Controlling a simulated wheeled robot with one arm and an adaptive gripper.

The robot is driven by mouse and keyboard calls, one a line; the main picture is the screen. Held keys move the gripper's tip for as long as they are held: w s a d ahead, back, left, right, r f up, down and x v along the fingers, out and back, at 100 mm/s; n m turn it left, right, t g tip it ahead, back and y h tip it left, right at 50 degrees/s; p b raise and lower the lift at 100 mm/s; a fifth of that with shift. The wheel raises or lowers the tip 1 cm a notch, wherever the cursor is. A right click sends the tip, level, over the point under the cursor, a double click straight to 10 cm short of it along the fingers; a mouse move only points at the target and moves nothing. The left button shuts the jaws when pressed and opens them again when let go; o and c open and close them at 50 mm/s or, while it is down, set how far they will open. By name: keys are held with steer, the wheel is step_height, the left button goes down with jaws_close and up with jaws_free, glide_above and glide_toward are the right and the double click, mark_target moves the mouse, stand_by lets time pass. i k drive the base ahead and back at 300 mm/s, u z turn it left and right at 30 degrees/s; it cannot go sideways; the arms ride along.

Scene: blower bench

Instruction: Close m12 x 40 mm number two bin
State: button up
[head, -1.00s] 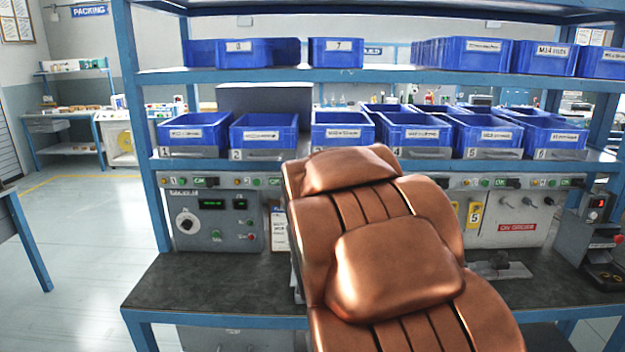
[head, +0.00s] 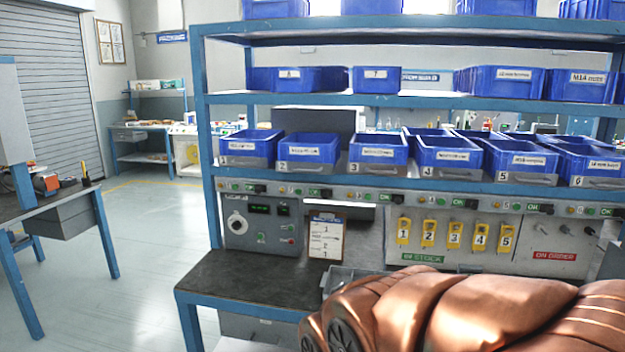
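The number two bin (head: 308,152) is a blue open-topped bin with a white label, on the lower shelf in the head view. A plate with the number 2 and a grey handle sits below its front. Its label text is too small to read for size. It stands between bin one (head: 250,147) and bin three (head: 378,154). I cannot tell how far it is pulled out from its neighbours. My copper-coloured arm crosses the lower right, below the shelf and well apart from the bin. My gripper is not in view.
More blue bins, such as bin four (head: 447,157), continue to the right. The upper shelf (head: 420,99) holds further bins. Below are a control panel (head: 262,222), a clipboard (head: 326,238) and yellow numbered tags (head: 454,235). The dark bench top (head: 250,282) is clear at left. Open floor lies left.

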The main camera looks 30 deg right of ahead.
mark_target(318, 154)
steer(key=u, duration=0.75)
steer(key=i, duration=1.3)
steer(key=z, duration=0.85)
